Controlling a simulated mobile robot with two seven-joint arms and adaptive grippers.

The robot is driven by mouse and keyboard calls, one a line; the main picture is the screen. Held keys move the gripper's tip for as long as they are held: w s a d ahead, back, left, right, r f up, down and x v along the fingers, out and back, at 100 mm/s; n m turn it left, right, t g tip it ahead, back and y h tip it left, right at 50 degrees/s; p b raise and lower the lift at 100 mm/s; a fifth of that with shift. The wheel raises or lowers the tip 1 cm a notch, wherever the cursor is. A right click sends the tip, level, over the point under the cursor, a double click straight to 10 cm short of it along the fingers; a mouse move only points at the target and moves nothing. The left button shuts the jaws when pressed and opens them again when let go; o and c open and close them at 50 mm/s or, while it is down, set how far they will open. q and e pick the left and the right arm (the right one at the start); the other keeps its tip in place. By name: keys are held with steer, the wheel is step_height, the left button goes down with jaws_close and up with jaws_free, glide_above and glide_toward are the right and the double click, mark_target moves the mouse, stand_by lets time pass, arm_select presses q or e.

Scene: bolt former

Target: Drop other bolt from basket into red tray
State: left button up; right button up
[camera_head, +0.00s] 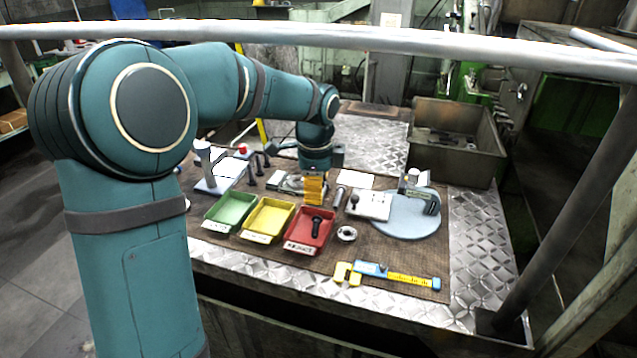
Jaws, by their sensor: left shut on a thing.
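The red tray (289,241) stands at the right end of a row of three trays on the table. One dark bolt (316,227) is seen at the red tray, head toward the back; it appears to lie inside. My left gripper (314,200) points down just behind and above the red tray, its orange fingers closed together. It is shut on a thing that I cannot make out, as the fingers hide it. A grey metal bin (462,155), perhaps the basket, stands at the back right with dark items inside. My right gripper is not in view.
A yellow tray (268,218) and a green tray (231,211) stand left of the red one. A ring (346,234), a blue-yellow caliper (392,275) and a round grey plate (405,222) lie to the right. Black posts stand behind the trays. A rail crosses the top.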

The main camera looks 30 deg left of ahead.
arm_select(q)
steer(key=shift+w+f+b, duration=0.15)
steer(key=shift+f+b, duration=1.4)
steer(key=shift+f, duration=0.65)
steer(key=o, duration=1.2)
steer(key=shift+r, duration=0.1)
steer(key=r, duration=0.7)
steer(key=shift+s+d+r, duration=0.2)
steer(key=shift+s+r, duration=0.05)
steer(key=shift+s, duration=0.15)
steer(key=shift+f, duration=0.1)
